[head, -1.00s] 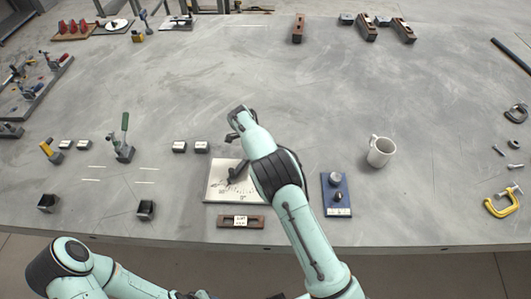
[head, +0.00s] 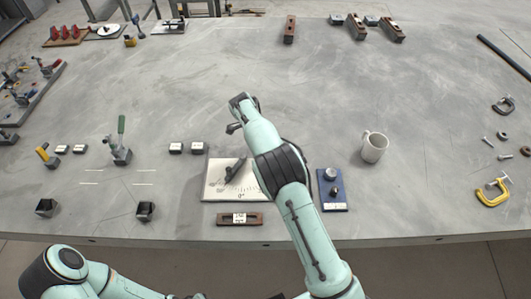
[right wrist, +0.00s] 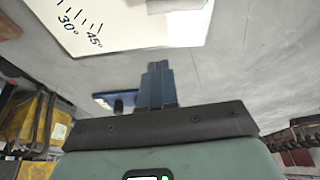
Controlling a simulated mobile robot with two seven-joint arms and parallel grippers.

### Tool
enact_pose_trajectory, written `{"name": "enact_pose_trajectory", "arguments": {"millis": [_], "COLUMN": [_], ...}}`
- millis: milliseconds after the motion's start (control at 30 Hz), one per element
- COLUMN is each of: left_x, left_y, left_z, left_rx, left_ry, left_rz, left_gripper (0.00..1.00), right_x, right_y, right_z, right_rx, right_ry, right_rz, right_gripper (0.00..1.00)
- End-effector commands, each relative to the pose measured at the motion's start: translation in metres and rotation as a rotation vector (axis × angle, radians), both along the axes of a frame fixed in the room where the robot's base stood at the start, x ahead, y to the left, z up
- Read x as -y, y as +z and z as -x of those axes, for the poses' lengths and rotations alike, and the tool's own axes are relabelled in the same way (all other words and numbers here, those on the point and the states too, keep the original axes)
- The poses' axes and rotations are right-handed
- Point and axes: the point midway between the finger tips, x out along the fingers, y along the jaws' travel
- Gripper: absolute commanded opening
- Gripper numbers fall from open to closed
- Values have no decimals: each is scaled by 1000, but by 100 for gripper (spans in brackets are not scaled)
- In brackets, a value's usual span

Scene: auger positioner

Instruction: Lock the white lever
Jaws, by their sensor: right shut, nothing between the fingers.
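A white plate (head: 213,190) with angle marks lies near the table's front edge in the head view. A dark lever (head: 236,169) stands slanted on it; no lever that is clearly white shows. My right arm reaches over the plate's right side. My right gripper (head: 234,128) is beyond the plate's far edge, apart from the lever. In the right wrist view its fingers (right wrist: 158,84) are shut with nothing between them. The plate (right wrist: 150,28) shows there too, with 30° and 45° marks. My left arm is at the lower left, its gripper out of view.
A blue plate (head: 334,201) with knobs lies right of the white plate, and a white mug (head: 374,147) stands beyond it. A brown labelled block (head: 225,219) lies in front. A green-handled clamp (head: 121,145) stands left. The table's middle is clear.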

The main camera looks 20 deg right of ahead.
Motion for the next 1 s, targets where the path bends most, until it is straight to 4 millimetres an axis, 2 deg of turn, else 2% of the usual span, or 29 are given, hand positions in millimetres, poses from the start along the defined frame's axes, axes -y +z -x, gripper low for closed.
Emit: {"name": "enact_pose_trajectory", "arguments": {"millis": [33,100,300,1000], "left_x": [0,1,0,0], "left_y": [5,8,13,13], "left_z": [-4,-7,-12,-12], "left_rx": [5,8,14,14], "left_ry": [0,-1,-1,-1], "left_rz": [1,1,1,1], "left_gripper": [43,43,43,43], "right_x": [-3,-7,-15,-16], "right_y": [14,27,49,53], "right_z": [-3,-5,-8,-8], "right_rx": [5,5,2,-1], "right_ry": [0,-1,-1,-2], "right_rz": [0,2,2,2], "right_gripper": [0,0,0,0]}}
